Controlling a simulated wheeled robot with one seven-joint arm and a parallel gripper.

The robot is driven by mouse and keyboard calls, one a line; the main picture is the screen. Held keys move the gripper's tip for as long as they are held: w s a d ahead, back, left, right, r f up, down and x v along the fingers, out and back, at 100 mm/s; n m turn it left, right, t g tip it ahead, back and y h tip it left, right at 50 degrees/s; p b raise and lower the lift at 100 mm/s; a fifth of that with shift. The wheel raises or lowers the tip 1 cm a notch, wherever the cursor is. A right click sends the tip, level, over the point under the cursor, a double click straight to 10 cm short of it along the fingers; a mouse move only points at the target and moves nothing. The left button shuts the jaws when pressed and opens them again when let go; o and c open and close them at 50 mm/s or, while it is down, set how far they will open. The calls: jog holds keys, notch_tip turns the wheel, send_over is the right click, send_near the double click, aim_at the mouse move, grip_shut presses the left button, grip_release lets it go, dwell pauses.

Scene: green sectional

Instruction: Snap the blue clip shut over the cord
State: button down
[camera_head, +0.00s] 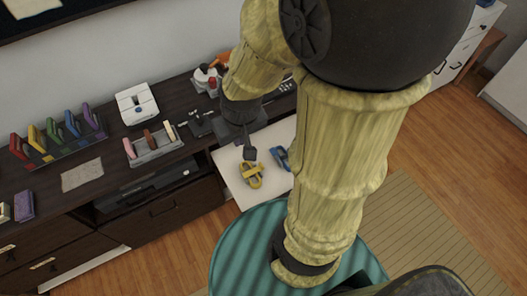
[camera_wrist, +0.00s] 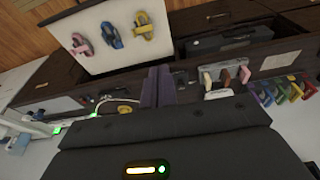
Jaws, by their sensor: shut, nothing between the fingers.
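The blue clip (camera_head: 281,157) lies on a white surface (camera_head: 232,178), partly hidden by my arm in the head view. It also shows in the wrist view (camera_wrist: 111,35), between a yellow clip (camera_wrist: 144,25) and a pink clip (camera_wrist: 80,44). I cannot tell whether its jaw is open or whether a cord passes through it. My gripper (camera_head: 249,154) is shut and empty. In the head view it appears just above the yellow clip and left of the blue clip. Its fingers (camera_wrist: 157,86) show together in the wrist view, apart from the clips.
A dark cabinet behind holds a rack of coloured pieces (camera_head: 60,137), a grey tray with several items (camera_head: 153,146) and a white device (camera_head: 137,103). A thin white cable (camera_wrist: 115,98) shows in the wrist view. A teal striped round seat (camera_head: 235,250) stands in front.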

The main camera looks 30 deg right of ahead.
jog(key=w+d+f+g+h+b, duration=0.1)
jog(key=w+f+b, duration=0.3)
jog(key=f, duration=0.4)
jog(key=w+d+f+h+b, duration=0.2)
jog(key=w+d+f+b, duration=0.1)
jog(key=f, duration=0.6)
jog(key=w+d+f+g+h+b, duration=0.1)
jog(key=w+f+h+b, duration=0.1)
jog(key=w+f+b, duration=0.3)
notch_tip(320, 180, down, 4)
jog(key=shift+d+f+g+b, duration=0.2)
jog(key=shift+d+g+b, duration=0.15)
jog(key=shift+b, duration=0.55)
jog(key=shift+d, duration=0.1)
jog(key=b+x, duration=0.1)
jog(key=x, duration=0.8)
jog(key=shift+w+d+f, duration=0.1)
jog(key=shift+d+f, duration=0.05)
jog(key=shift+f, duration=0.05)
jog(key=d, duration=0.4)
jog(key=shift+w+r, duration=0.15)
